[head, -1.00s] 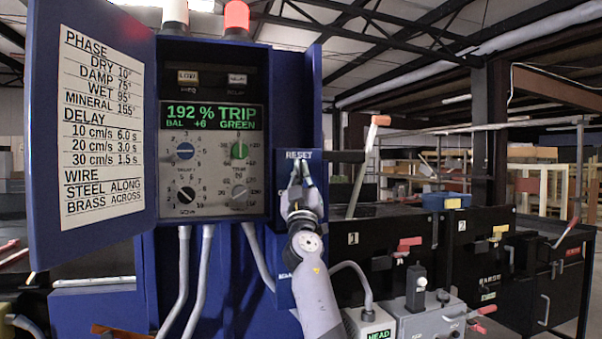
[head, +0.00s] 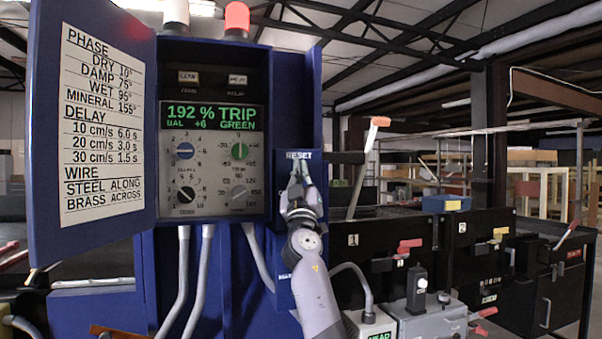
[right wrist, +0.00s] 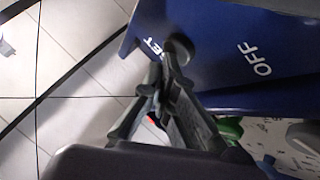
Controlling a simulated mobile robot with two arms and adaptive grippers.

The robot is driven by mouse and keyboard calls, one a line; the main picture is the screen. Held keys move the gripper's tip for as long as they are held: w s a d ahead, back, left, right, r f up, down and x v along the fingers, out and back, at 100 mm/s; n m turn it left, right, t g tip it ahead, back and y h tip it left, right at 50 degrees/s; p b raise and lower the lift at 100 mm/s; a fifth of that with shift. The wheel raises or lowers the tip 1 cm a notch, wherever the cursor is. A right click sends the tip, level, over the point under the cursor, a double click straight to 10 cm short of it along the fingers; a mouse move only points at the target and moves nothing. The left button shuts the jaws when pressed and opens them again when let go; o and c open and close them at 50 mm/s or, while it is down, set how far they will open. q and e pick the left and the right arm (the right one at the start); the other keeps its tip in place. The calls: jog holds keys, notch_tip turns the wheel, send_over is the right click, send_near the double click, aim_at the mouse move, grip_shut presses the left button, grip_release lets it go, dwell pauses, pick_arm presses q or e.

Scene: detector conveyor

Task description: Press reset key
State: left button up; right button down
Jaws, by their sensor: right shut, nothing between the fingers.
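The blue side panel (head: 285,220) of the control cabinet carries a white "RESET" label near its top. My right gripper (head: 299,172) is shut and empty, with its fingertips just below that label. The reset key itself is hidden behind the fingers in the head view. In the right wrist view the shut fingers (right wrist: 168,75) reach to the blue panel (right wrist: 215,45) beside the partly covered label. A dark round knob (right wrist: 180,48) shows at the fingertips; I cannot tell whether they touch it. The cabinet display (head: 211,117) reads "192 % TRIP", "BAL +6", "GREEN". My left gripper is out of view.
The open cabinet door (head: 100,120) with a printed chart stands at left. Knobs fill the grey control panel (head: 211,170). Red and white lamps top the cabinet. A lever (head: 362,165), black bins (head: 470,250) and a grey box (head: 430,318) stand at right.

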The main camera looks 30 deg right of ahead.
jog(key=shift+w+b, duration=0.1)
jog(key=shift+b, duration=0.3)
dwell(0.6)
jog(key=s+p, duration=0.1)
jog(key=p, duration=0.1)
jog(key=shift+s+a+p, duration=0.2)
jog(key=shift+s+p, duration=0.2)
